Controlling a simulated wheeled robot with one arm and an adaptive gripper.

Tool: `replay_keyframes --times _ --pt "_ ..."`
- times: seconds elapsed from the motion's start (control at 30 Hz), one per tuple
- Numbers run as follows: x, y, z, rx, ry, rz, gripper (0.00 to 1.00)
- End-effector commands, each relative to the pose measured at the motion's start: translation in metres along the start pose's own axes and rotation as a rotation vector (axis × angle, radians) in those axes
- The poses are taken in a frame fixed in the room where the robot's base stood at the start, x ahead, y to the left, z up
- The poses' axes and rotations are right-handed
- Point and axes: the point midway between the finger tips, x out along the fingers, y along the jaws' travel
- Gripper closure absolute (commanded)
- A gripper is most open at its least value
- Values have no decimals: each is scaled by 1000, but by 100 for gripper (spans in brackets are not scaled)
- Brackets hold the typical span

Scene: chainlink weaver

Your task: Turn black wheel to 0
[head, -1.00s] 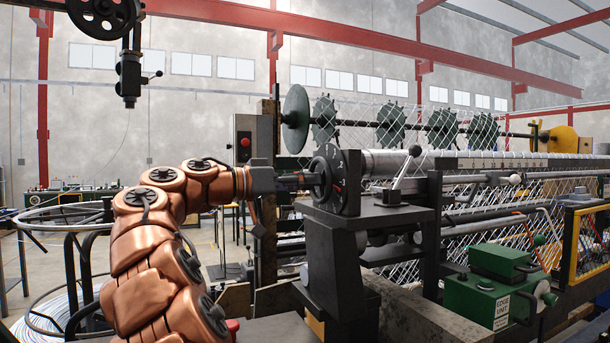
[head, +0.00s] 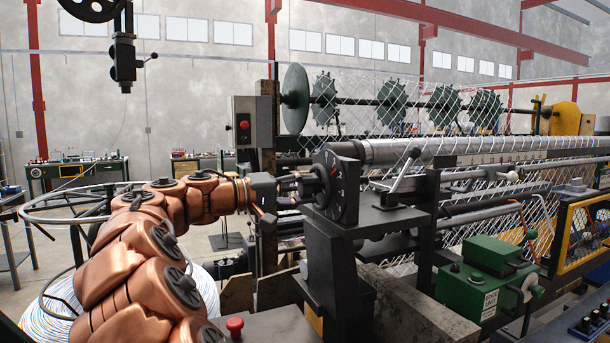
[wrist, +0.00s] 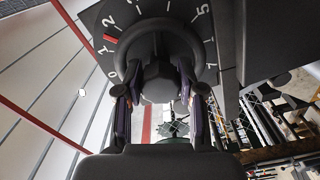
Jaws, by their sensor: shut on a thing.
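The black wheel (head: 343,188) is a dark dial with white numerals, on top of a dark stand in the head view. In the wrist view, the wheel (wrist: 182,27) fills the top, with numerals around its face. The 0 is at its lower left, and a red mark is at the upper left, near the 1 and 2. Its faceted hub (wrist: 160,83) points toward the wrist camera. My gripper (wrist: 160,92) is shut on this hub, one purple-padded finger on each side. In the head view, my gripper (head: 289,190) reaches the wheel from the left.
A grey box with a red button (head: 244,124) stands behind my wrist. A lever (head: 405,170) rises just right of the wheel. The mesh machine with rollers fills the right side, with a green box (head: 484,288) in front. Coiled wire (head: 60,309) lies at the lower left.

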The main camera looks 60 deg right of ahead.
Motion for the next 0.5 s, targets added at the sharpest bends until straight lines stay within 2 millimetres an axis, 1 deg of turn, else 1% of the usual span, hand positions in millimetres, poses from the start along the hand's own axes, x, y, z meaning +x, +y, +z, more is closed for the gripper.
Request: replay_keyframes --times 0.03,0.5 --pt "0 6 -2 -48 -1 1 97" --pt "0 5 -2 -490 0 1 97"
